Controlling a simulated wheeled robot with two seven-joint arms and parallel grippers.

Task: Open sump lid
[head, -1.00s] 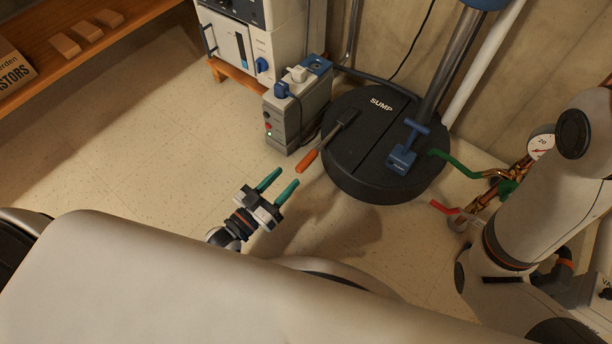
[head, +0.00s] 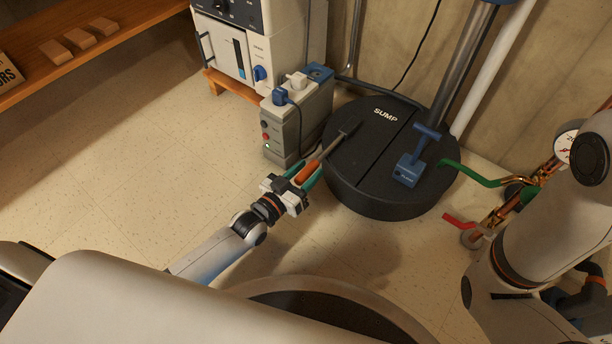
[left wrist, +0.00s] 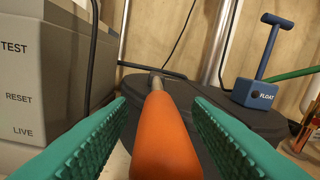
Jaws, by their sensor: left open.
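The round black sump lid (head: 365,145) is marked SUMP and has a seam across it; it looks closed. It also shows in the left wrist view (left wrist: 130,88). A handle with an orange grip (head: 308,171) and dark shaft sticks out from the lid's left half toward me. My left gripper (head: 307,175) is open, with its green fingers on either side of the orange grip. In the left wrist view the orange grip (left wrist: 163,140) lies between the fingers, with gaps on both sides. My right gripper is not in view.
A grey box (head: 287,135) with buttons and plugs stands close left of the lid. A blue float block (head: 407,170) and a pipe stand on the lid's right half. Green and red valve levers (head: 470,174) are at right. Floor at left is clear.

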